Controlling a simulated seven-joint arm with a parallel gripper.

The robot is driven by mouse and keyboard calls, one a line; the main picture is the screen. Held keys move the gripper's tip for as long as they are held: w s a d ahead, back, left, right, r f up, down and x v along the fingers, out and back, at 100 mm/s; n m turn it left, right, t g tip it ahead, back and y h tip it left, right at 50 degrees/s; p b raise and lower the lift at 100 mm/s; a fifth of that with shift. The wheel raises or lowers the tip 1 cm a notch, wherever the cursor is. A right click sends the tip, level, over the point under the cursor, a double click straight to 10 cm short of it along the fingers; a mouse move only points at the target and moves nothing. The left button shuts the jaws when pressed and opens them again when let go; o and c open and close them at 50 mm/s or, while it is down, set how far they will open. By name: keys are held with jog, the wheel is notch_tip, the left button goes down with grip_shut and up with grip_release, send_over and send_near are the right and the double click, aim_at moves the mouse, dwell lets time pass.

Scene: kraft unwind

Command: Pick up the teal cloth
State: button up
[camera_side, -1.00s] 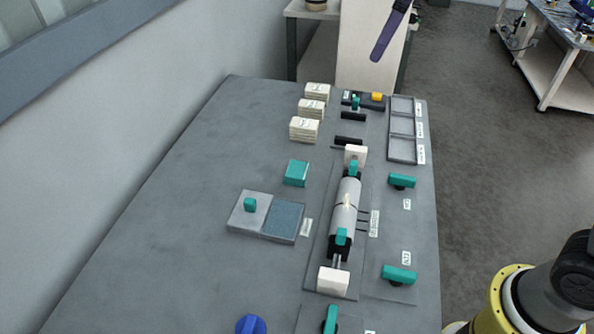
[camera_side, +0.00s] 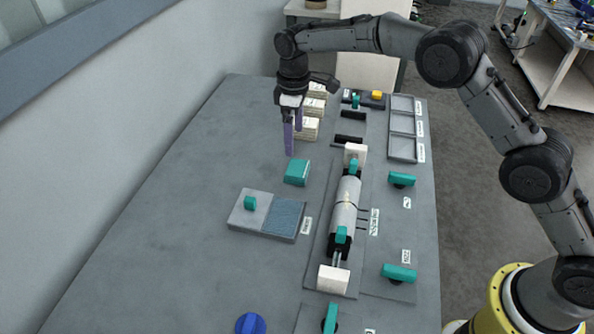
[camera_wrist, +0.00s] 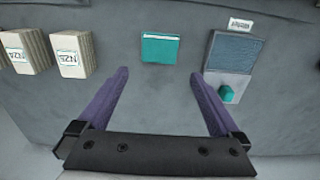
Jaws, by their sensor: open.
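The teal cloth (camera_side: 297,172) is a small folded block lying flat on the grey table, between the cream stacks and the two-part pad. It also shows in the wrist view (camera_wrist: 160,49), ahead of and between my fingers. My gripper (camera_side: 294,151) has two purple fingers pointing down. It is above the table, just behind the cloth in the side view, and apart from it. In the wrist view my gripper (camera_wrist: 160,72) is open with nothing between the fingers.
Labelled cream stacks (camera_side: 307,128) stand behind my gripper. A grey-and-blue pad (camera_side: 267,215) with a teal knob lies in front of the cloth. A roller assembly (camera_side: 345,205) with teal handles stands to the right. The table's left side (camera_side: 190,170) is clear.

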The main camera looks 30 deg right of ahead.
send_over(297, 168)
jog(key=f, duration=0.4)
jog(key=shift+w+a+f, duration=0.2)
jog(key=shift+f, duration=0.2)
jog(key=shift+s+d+f, duration=0.1)
jog(key=shift+d+f, duration=0.05)
jog(key=shift+f, duration=1.2)
jog(key=shift+s+d+f, duration=0.1)
jog(key=shift+f, duration=1.25)
jog(key=c, duration=1)
jog(key=shift+c, duration=0.2)
jog(key=shift+r, duration=0.15)
